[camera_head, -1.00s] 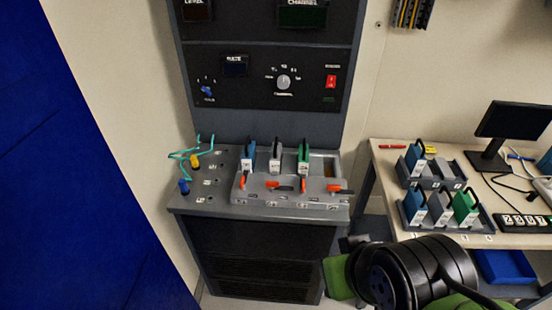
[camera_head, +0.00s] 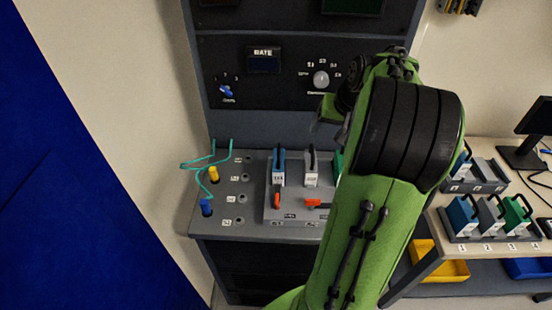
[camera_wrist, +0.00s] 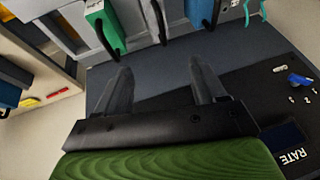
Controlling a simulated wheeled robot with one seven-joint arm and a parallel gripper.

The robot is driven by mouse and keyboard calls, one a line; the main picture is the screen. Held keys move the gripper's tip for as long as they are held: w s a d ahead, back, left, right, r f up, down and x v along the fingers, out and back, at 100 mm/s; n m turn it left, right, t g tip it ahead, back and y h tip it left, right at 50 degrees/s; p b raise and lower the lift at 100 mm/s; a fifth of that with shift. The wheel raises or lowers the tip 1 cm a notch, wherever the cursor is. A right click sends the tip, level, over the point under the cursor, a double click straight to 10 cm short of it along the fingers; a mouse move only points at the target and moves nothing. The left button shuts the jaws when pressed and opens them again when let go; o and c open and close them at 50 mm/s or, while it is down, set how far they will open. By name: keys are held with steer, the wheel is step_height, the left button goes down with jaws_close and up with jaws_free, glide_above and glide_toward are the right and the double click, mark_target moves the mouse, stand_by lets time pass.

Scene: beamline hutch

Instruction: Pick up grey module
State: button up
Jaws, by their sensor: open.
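A grey module (camera_head: 311,168) with a dark handle stands upright in the console rack (camera_head: 285,214), between a blue module (camera_head: 278,167) and a green module (camera_head: 337,165) mostly hidden by my arm. The wrist view shows the green module (camera_wrist: 102,27), the grey module's handle (camera_wrist: 157,20) and the blue module (camera_wrist: 200,10) along its top edge. Another grey module (camera_head: 491,215) stands in a holder on the side table. My gripper (camera_wrist: 160,70) is open and empty, in front of the console's upright panel, apart from the modules.
Orange levers (camera_head: 313,203) line the rack's front. Teal cables with yellow and blue plugs (camera_head: 207,207) rise left of the rack. The side table (camera_head: 440,250) carries holders with several modules and a monitor (camera_head: 535,125). A yellow bin (camera_head: 440,264) sits below. A blue surface fills the left.

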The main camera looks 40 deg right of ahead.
mark_target(313, 153)
steer(key=x, duration=0.3)
steer(key=b+x, duration=0.1)
steer(key=x, duration=0.2)
steer(key=b+x, duration=0.1)
steer(key=x, duration=0.2)
steer(key=shift+s+f, duration=0.25)
steer(key=shift+f, duration=0.3)
steer(key=b+x, duration=0.1)
steer(key=x, duration=0.4)
steer(key=shift+w, duration=0.1)
steer(key=shift+a+r, duration=0.1)
steer(key=shift+c, duration=0.9)
steer(key=c, duration=1.1)
step_height(313, 153, up, 10)
steer(key=p, duration=0.2)
steer(key=shift+p, duration=0.3)
jaws_close()
